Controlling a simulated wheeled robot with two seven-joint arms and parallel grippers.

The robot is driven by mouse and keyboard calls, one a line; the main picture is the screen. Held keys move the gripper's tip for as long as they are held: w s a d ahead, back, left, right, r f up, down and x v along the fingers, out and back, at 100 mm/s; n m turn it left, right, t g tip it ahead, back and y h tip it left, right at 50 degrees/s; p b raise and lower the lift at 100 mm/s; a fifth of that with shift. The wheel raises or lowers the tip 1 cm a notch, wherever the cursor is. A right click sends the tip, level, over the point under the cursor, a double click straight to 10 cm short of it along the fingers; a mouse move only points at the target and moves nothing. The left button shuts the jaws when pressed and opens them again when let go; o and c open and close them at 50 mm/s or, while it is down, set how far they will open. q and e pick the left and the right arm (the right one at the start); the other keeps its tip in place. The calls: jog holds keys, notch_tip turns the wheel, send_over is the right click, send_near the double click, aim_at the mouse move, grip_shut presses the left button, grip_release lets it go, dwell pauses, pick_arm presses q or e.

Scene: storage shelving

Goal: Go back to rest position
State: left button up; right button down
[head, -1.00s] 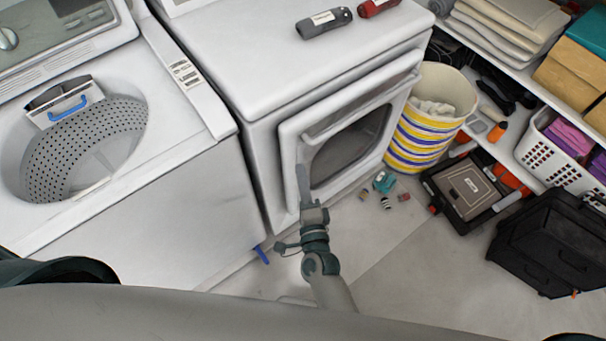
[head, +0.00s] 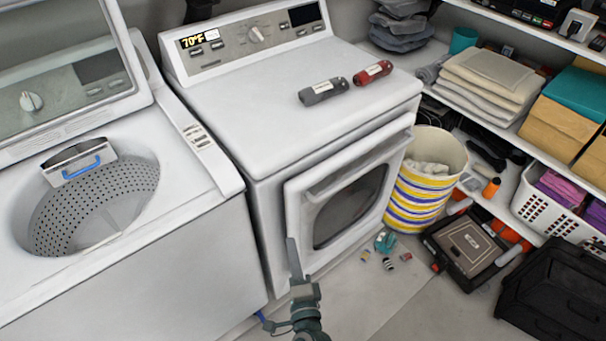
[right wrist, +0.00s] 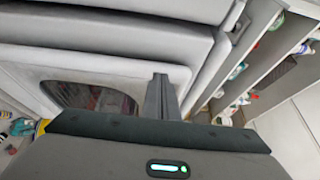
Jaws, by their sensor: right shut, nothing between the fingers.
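My right gripper (head: 294,262) is shut and empty in front of the dryer door, near its lower left edge. I cannot tell whether it touches the door. In the right wrist view its closed fingers (right wrist: 160,97) stand upright beside the dark door window (right wrist: 92,100). The white dryer (head: 285,115) has its front door (head: 312,220) standing a little proud of the body; I cannot tell whether it is latched. My left gripper is not in view.
An open top-loading washer (head: 215,185) stands at the left. Grey (head: 324,91) and red (head: 373,72) bottles lie on the dryer. A striped basket (head: 422,190), small floor items, a flat dark case (head: 465,250) and a black box (head: 555,290) are at the right, below shelves. Some floor in front is clear.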

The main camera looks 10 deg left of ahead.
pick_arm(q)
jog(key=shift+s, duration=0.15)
pick_arm(e)
jog(key=s+d+f+n+g+h, duration=0.1)
jog(key=s+d+f+n+g, duration=0.3)
jog(key=f, duration=0.7)
jog(key=s+d+f+n+g, duration=0.25)
jog(key=s+d+f, duration=0.35)
jog(key=f, duration=0.5)
jog(key=s+d+f+n+g+h, duration=0.15)
jog(key=s+d+f+n, duration=0.35)
jog(key=f, duration=0.6)
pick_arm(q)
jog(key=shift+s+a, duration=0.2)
pick_arm(e)
jog(key=s+d+f+n+g+h, duration=0.1)
jog(key=s+d+f, duration=0.3)
jog(key=s, duration=0.5)
jog(key=s+d+f+n+g+h, duration=0.1)
jog(key=s+d+f+g, duration=0.3)
jog(key=s+d, duration=0.4)
jog(key=s+d+f+n+g+h, duration=0.1)
jog(key=s+d+f+n+g, duration=0.1)
jog(key=s+d+f, duration=0.4)
jog(key=s+n, duration=0.1)
jog(key=s, duration=0.2)
jog(key=shift+s+d+f, duration=0.15)
jog(key=shift+s+d, duration=0.15)
jog(key=shift+d, duration=0.1)
